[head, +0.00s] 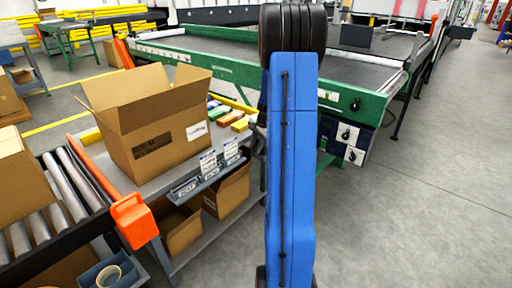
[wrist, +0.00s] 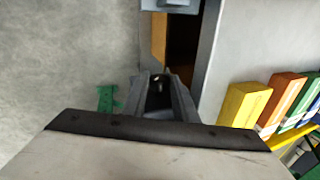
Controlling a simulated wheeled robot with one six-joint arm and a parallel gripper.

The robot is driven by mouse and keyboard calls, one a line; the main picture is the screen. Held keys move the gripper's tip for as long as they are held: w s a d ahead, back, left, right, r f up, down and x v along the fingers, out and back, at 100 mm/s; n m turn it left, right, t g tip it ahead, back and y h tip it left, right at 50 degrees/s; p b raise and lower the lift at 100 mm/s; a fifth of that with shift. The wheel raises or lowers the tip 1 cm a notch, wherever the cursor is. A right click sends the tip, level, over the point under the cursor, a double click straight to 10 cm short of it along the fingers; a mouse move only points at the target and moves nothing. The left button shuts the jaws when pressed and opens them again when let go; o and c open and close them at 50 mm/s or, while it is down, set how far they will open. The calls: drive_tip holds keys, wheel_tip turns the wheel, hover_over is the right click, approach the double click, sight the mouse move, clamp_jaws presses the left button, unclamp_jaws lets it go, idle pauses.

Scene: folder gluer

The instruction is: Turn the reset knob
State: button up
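In the head view, the green-framed machine (head: 215,62) has black knobs on its near right corner. One knob (head: 355,104) is on the green frame. Two more, an upper knob (head: 346,134) and a lower knob (head: 352,155), sit on pale plates below it. The labels are too small to read, so I cannot tell which is the reset knob. My blue arm stands upright in the middle and hides part of the machine. My gripper (wrist: 163,80) shows only in the wrist view as dark, foreshortened parts, apart from any knob. No knob shows there.
A grey bench (head: 185,148) left of my arm carries an open cardboard box (head: 150,125) and small coloured boxes (head: 232,115). A yellow box (wrist: 243,104) shows at right in the wrist view. A roller conveyor (head: 62,188) is at left. The floor at right is clear.

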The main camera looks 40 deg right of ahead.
drive_tip(key=shift+w+a+g, duration=0.1)
drive_tip(key=shift+g, duration=0.2)
drive_tip(key=shift+w+g, duration=0.2)
drive_tip(key=shift+g, duration=1.8)
drive_tip(key=o, duration=1)
